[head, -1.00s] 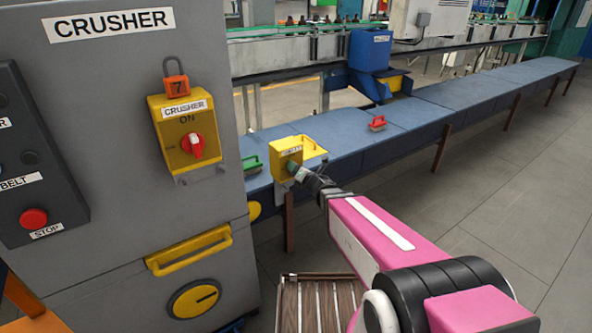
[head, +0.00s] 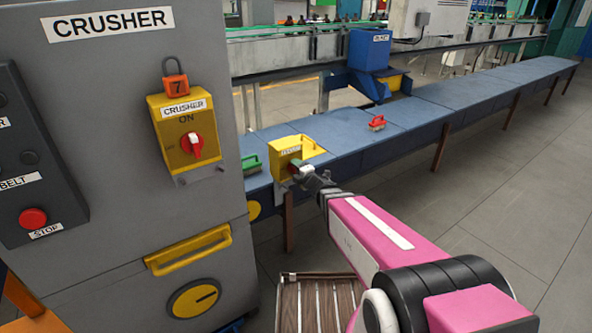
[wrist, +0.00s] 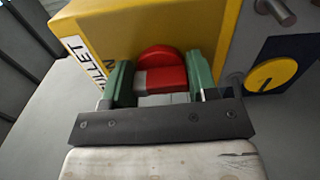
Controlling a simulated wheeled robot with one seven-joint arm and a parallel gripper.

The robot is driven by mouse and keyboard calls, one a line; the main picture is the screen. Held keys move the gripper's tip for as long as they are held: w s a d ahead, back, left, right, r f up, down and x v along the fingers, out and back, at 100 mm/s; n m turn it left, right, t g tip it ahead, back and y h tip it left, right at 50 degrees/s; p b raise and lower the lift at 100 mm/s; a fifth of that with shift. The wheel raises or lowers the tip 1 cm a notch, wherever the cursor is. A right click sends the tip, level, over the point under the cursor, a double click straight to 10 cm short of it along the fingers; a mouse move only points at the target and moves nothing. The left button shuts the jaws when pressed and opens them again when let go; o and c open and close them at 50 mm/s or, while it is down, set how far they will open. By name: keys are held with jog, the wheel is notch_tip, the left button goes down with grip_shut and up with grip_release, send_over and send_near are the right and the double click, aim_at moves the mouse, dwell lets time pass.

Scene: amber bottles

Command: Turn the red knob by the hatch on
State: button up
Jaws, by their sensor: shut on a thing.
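A yellow switch box (head: 287,150) stands at the near end of the blue conveyor cover, past the grey cabinet. In the wrist view its yellow face (wrist: 150,30) has a white label ending in "LET". A red knob (wrist: 162,60) sticks out of that face. My gripper (wrist: 160,82) has one green jaw on each side of the red knob and is shut on it. In the head view my gripper (head: 297,168) is against the front of the box and hides the knob. Another red knob (head: 192,147) is on the yellow CRUSHER box (head: 173,172), apart from my gripper.
The grey cabinet (head: 120,90) fills the left, with a yellow handle (head: 188,249) and a red stop button (head: 33,218). A green-handled (head: 251,162) and a red-handled thing (head: 377,123) lie on the blue cover (head: 345,140). Open floor (head: 500,200) is at right.

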jog(key=shift+m, duration=0.3)
dwell(0.4)
jog(key=o, duration=0.9)
jog(key=v, duration=1.1)
jog(key=shift+w, duration=0.1)
